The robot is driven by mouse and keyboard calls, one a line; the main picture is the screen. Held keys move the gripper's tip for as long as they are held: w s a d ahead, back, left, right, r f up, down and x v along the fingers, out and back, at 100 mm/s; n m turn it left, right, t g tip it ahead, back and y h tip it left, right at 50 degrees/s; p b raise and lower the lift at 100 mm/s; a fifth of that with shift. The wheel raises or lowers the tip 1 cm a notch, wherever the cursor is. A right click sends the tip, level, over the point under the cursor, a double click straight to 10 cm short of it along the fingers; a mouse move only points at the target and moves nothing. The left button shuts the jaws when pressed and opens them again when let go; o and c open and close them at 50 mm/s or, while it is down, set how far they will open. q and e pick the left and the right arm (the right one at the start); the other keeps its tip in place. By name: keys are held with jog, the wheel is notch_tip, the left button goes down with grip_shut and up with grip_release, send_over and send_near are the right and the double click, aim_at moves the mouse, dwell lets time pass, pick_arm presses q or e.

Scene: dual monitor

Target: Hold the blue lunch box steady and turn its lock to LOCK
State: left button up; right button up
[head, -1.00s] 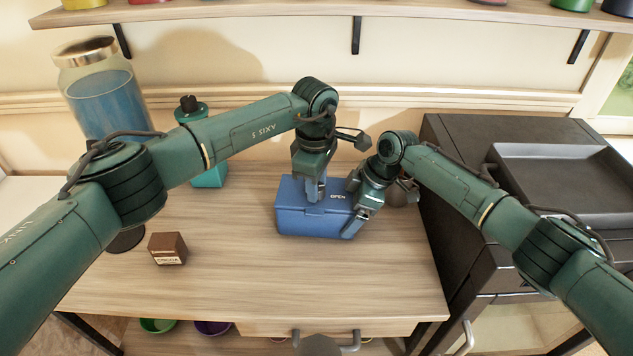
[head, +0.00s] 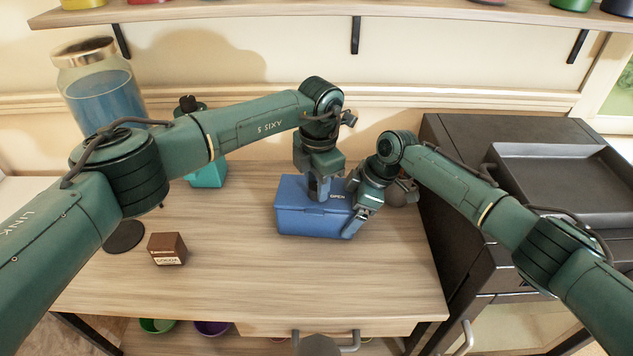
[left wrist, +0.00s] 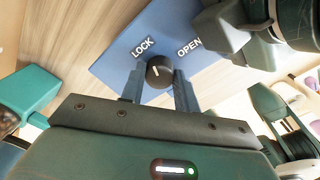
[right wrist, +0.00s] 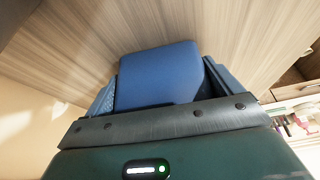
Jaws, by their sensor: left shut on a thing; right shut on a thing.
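The blue lunch box (head: 305,222) sits on the wooden table, in front of my two grippers. Its dark round lock knob (left wrist: 160,71) shows in the left wrist view, between the LOCK label (left wrist: 143,48) and the OPEN label (left wrist: 189,47). A short pale mark on the knob points roughly between the two labels. My left gripper (head: 320,196) comes down from above and is shut on the knob, one finger on each side. My right gripper (head: 355,220) is shut on the box's right end; the right wrist view shows the blue end (right wrist: 160,75) between its fingers.
A small brown cocoa box (head: 167,249) stands at the left on the table (head: 240,280). A dark cabinet with a tray (head: 555,185) is to the right. The front table is clear.

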pick_arm(q)
jog(key=shift+r+n, duration=0.1)
jog(key=shift+n, duration=1.9)
jog(key=o, duration=1)
jog(key=r, duration=1.2)
jog(key=shift+s+d, duration=0.15)
jog(key=shift+d, duration=0.15)
pick_arm(e)
jog(key=o, duration=1)
